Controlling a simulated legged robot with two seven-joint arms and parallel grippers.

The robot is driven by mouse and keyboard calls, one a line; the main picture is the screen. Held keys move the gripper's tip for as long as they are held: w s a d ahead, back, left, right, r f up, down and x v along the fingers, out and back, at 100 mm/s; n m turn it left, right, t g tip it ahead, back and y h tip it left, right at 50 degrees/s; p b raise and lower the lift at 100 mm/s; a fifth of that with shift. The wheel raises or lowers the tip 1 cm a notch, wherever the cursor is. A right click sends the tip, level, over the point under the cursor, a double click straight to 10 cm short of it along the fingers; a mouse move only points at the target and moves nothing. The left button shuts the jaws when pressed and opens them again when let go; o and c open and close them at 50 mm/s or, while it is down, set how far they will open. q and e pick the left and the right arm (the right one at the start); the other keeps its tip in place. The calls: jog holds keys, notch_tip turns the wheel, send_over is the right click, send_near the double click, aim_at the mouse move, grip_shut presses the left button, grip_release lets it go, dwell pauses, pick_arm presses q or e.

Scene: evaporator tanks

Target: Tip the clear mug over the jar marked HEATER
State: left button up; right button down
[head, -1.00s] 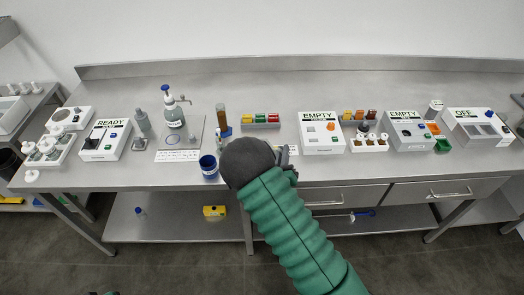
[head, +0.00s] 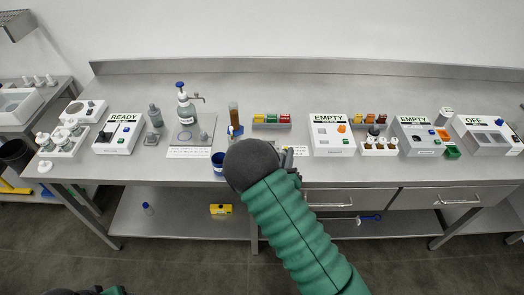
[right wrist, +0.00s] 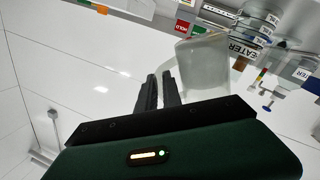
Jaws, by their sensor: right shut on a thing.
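My right gripper (right wrist: 158,92) is shut on the clear mug (right wrist: 203,64), a pale translucent cup at its fingertips in the right wrist view. A jar (right wrist: 242,50) with a label reading "EATER" stands partly behind the mug there; its first letter is covered. The mug overlaps the jar in that picture; I cannot tell the gap or the mug's tilt. In the head view my dark, round right wrist hides the mug, and only part of the right gripper (head: 288,160) shows at its right side. My left gripper's fingers do not show.
A glass bottle with a blue top and tap (head: 186,112) stands on a grey plate. A blue cup (head: 217,162) is beside my right wrist. The READY box (head: 119,133) is left, the EMPTY box (head: 331,134) right. Coloured blocks (head: 272,120) lie behind my arm.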

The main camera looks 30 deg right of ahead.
jog(key=shift+d+f, duration=0.1)
jog(key=shift+d, duration=0.2)
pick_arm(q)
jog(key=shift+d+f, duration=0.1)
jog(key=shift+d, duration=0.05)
pick_arm(e)
jog(key=shift+d+f, duration=0.1)
jog(key=shift+d, duration=0.35)
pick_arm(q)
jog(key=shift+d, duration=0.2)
pick_arm(e)
jog(key=shift+d+f, duration=0.15)
jog(key=shift+d, duration=0.45)
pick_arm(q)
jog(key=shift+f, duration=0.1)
pick_arm(e)
jog(key=shift+a+n, duration=0.15)
jog(key=shift+n, duration=0.15)
dwell(0.3)
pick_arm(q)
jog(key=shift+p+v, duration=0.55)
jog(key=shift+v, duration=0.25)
pick_arm(e)
jog(key=shift+w+a+r+n, duration=0.15)
jog(key=shift+w+r+n, duration=0.05)
jog(key=shift+r+n, duration=0.75)
dwell(3.8)
